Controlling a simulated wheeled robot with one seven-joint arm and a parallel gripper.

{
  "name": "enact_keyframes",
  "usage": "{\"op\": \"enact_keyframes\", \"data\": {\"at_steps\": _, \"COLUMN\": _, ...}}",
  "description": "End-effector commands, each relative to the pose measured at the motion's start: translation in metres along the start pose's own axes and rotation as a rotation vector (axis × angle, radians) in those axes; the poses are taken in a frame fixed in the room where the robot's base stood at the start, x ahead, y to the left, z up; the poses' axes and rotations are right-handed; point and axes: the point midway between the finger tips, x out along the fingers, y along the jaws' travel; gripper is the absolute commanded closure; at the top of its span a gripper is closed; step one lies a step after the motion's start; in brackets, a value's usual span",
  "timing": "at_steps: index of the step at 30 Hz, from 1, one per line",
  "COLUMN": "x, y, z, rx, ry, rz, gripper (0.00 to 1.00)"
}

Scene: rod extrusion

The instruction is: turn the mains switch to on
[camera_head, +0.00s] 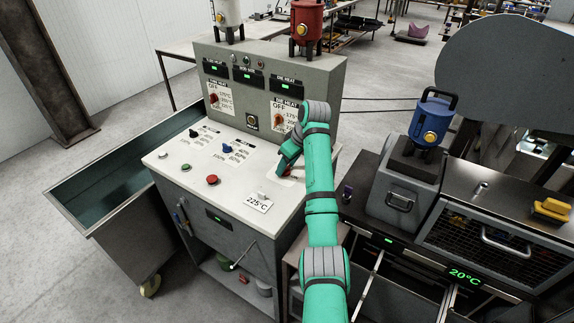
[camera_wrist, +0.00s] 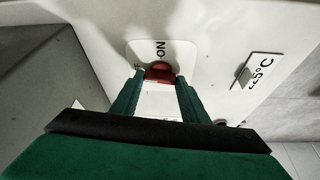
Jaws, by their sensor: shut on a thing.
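The mains switch is a red knob (camera_wrist: 160,71) on a white plate (camera_wrist: 135,45) with the word ON beside it in the wrist view. In the head view only a small red part of the switch (camera_head: 287,172) shows beside my arm, on the right of the sloping white panel. My gripper (camera_wrist: 157,84) is shut on the red knob, with one green finger on each side. In the head view my gripper (camera_head: 287,158) is low over the panel. Which way the knob points is unclear, as the fingers cover part of it.
The panel (camera_head: 180,170) carries a blue knob (camera_head: 227,148), a red button (camera_head: 212,180) and a 225°C card (camera_head: 258,202). Behind it stands a grey upright box (camera_head: 240,92) with dials and green displays. A machine with a mesh front (camera_head: 490,245) stands on the right.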

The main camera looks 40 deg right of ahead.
Motion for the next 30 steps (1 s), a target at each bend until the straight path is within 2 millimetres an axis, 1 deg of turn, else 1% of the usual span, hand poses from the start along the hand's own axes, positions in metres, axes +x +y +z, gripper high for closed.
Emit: {"op": "enact_keyframes", "data": {"at_steps": 30, "x": 0.0002, "y": -0.0064, "z": -0.0046, "rx": 0.874, "ry": 0.003, "rz": 0.364, "gripper": 0.82}}
